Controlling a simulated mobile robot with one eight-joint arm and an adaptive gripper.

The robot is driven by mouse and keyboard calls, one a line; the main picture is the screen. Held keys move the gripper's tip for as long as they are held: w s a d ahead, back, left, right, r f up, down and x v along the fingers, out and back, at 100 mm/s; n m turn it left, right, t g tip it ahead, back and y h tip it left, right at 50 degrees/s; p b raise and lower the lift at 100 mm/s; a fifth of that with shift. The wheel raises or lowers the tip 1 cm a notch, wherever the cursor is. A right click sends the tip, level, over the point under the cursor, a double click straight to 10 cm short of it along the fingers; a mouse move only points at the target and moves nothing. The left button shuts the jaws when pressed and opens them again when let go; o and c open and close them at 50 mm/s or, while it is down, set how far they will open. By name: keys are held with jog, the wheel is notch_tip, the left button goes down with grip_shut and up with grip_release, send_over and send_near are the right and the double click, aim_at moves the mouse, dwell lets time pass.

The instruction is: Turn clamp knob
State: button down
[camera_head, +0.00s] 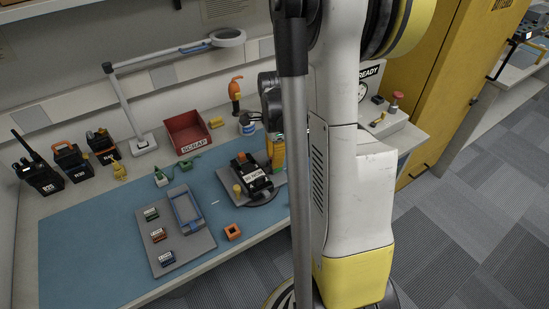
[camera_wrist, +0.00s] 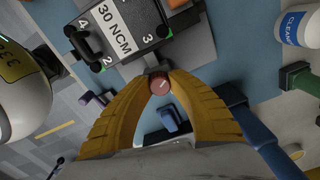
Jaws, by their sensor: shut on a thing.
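The clamp knob (camera_wrist: 160,84), a small round reddish-brown knob with a pale mark on top, sits between my fingertips in the wrist view. My gripper (camera_wrist: 159,82) has two yellow ribbed fingers shut on it. The knob is beside a grey plate carrying a black device (camera_wrist: 118,28) labelled "30 NCM" with numbered corners. In the head view the black device (camera_head: 252,176) stands on its grey base at the right of the blue mat. My gripper (camera_head: 277,152) shows there at the device's far right edge, partly hidden by my arm. The knob cannot be made out in the head view.
A grey tray (camera_head: 200,241) with several small blocks lies left of the device. A red scrap bin (camera_head: 187,132), a lamp (camera_head: 143,143) and radios (camera_head: 72,160) stand behind. A white bottle (camera_wrist: 296,27) is close at the wrist view's right.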

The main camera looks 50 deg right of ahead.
jog(key=shift+n, duration=0.3)
jog(key=n, duration=0.4)
jog(key=shift+n, duration=0.4)
jog(key=n, duration=1.1)
jog(key=shift+n, duration=0.4)
jog(key=n, duration=0.5)
jog(key=shift+n, duration=0.3)
jog(key=c, duration=1.2)
grip_release()
